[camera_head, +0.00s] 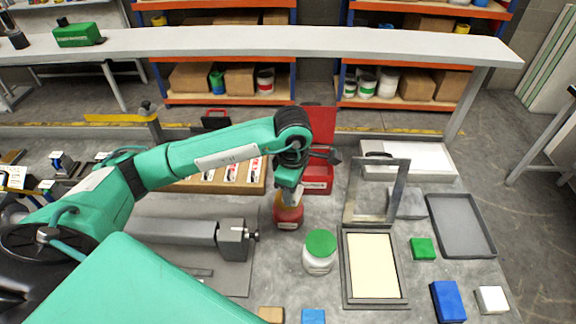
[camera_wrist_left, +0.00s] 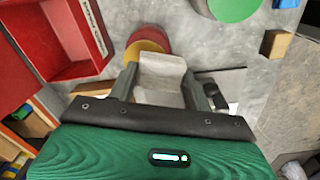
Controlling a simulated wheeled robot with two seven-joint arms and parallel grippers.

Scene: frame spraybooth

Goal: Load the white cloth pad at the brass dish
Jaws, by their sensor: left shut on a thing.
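My left gripper (camera_head: 289,194) is shut on a pale, off-white block that looks like the white cloth pad (camera_wrist_left: 162,72), held between its fingers (camera_wrist_left: 165,88). The brass dish appears to be the round, yellow-topped thing with a red body (camera_head: 288,215). In the wrist view the dish (camera_wrist_left: 143,48) is just beyond the pad, partly hidden by it. The gripper is directly above the dish in the head view; I cannot tell whether the pad touches it. My right gripper is not in view.
A green-lidded white jar (camera_head: 319,254) stands close right of the dish. An open red box (camera_head: 318,180) is behind. A grey vise-like fixture (camera_head: 230,240) lies left. Right are a framed screen (camera_head: 374,270), a grey tray (camera_head: 462,225) and small blocks, including a white one (camera_head: 491,300).

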